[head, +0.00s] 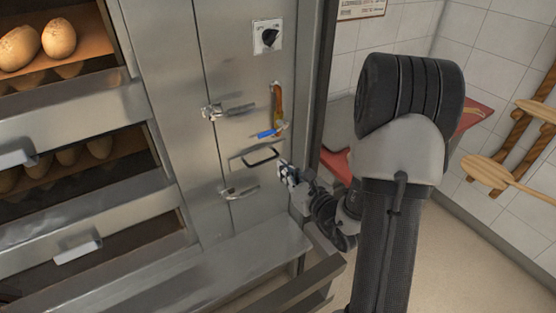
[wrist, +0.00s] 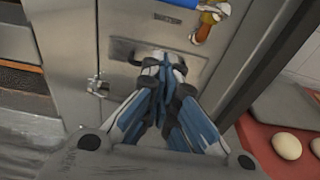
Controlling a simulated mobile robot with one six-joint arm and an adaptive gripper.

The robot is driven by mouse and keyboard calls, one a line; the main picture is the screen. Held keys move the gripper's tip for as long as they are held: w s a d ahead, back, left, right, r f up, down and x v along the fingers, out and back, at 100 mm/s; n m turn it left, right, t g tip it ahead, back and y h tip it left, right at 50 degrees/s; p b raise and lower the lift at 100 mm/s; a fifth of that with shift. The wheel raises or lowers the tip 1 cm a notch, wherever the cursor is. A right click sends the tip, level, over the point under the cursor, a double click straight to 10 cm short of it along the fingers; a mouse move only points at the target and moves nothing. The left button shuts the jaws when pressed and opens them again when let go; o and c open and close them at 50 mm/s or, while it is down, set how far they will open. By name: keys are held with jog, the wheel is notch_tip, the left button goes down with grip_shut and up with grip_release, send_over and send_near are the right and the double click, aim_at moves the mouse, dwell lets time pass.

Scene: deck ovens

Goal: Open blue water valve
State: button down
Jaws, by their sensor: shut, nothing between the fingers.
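The blue valve lever (head: 268,133) sits on a brass valve (head: 281,126) at the lower end of a short copper-coloured pipe (head: 277,101) on the steel oven panel. The lever points left from the valve, roughly level. In the wrist view the lever (wrist: 183,3) is cut off by the top edge, beside the brass valve (wrist: 208,17). My gripper (head: 285,168) is shut and empty, below and a little right of the lever, apart from it. In the wrist view its fingertips (wrist: 163,64) point at the panel below the small label under the lever.
A black pull handle (head: 262,157) is on the panel just left of my gripper. Metal latches (head: 238,192) and a rotary switch (head: 267,36) are nearby. Oven decks with bread (head: 59,38) stand left. A red surface with rolls (wrist: 286,145) lies right.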

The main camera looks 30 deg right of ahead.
jog(key=w+f+b, duration=0.1)
jog(key=w+b, duration=0.1)
jog(key=w, duration=0.7)
jog(key=r, duration=0.3)
jog(key=shift+s+a+r, duration=0.2)
jog(key=shift+s+r, duration=0.15)
